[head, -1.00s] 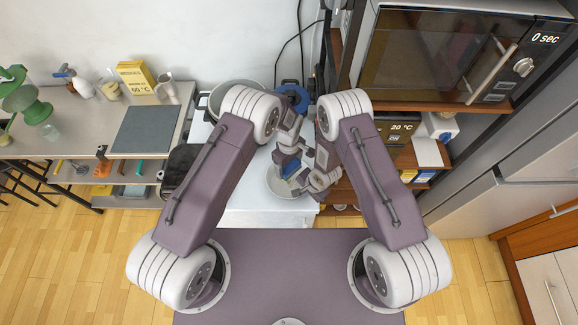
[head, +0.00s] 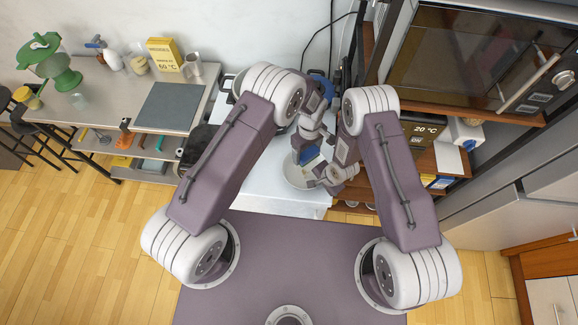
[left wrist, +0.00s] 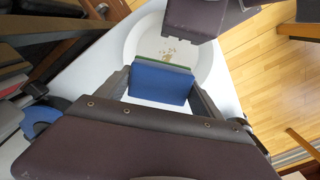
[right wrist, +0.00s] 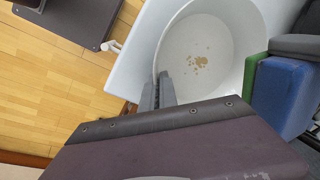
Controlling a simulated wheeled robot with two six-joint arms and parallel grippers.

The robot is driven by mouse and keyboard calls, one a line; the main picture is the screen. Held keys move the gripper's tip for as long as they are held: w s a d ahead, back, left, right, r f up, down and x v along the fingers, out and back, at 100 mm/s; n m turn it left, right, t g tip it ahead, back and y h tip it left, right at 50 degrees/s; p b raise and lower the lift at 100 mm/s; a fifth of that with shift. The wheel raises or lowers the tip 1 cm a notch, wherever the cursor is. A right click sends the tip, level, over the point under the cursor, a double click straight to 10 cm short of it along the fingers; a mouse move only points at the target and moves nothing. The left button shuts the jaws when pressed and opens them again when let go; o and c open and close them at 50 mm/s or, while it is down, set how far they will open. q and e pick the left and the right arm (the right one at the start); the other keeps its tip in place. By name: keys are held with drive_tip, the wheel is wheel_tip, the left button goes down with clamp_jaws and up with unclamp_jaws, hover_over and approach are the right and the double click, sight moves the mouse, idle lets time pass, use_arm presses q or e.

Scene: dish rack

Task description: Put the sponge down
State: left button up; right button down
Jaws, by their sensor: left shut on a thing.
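A blue sponge with a green layer (left wrist: 160,82) is between the fingers of my left gripper (left wrist: 160,86), which is shut on it. The sponge also shows in the head view (head: 308,154) and at the right edge of the right wrist view (right wrist: 283,92). A white plate (left wrist: 205,65) with brown specks is close by the sponge. My right gripper (right wrist: 158,92) has its fingers close together at the plate's rim and appears shut on it. Whether the sponge touches the plate is unclear.
Below the plate is a white counter (head: 265,195). A pot (head: 233,83) and a blue round thing (head: 322,85) are at the back. A shelf unit with a microwave (head: 470,60) stands at the right. A side table with a grey mat (head: 170,107) is at the left.

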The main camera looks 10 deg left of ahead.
sight(261, 171)
use_arm(q)
drive_tip(key=shift+w, duration=0.15)
drive_tip(key=shift+n, duration=0.4)
drive_tip(key=a, duration=0.1)
drive_tip(key=s+a, duration=0.1)
drive_tip(key=a+f, duration=0.1)
drive_tip(key=a, duration=0.1)
drive_tip(key=shift+s, duration=0.35)
drive_tip(key=s+a+r+n, duration=0.15)
drive_tip(key=a+n, duration=0.25)
drive_tip(key=a, duration=0.9)
wheel_tip(261, 171, down, 10)
drive_tip(key=shift+w+f, duration=0.1)
drive_tip(key=o, duration=1.2)
drive_tip(key=shift+f, duration=0.1)
wheel_tip(261, 171, up, 12)
drive_tip(key=shift+o, duration=0.2)
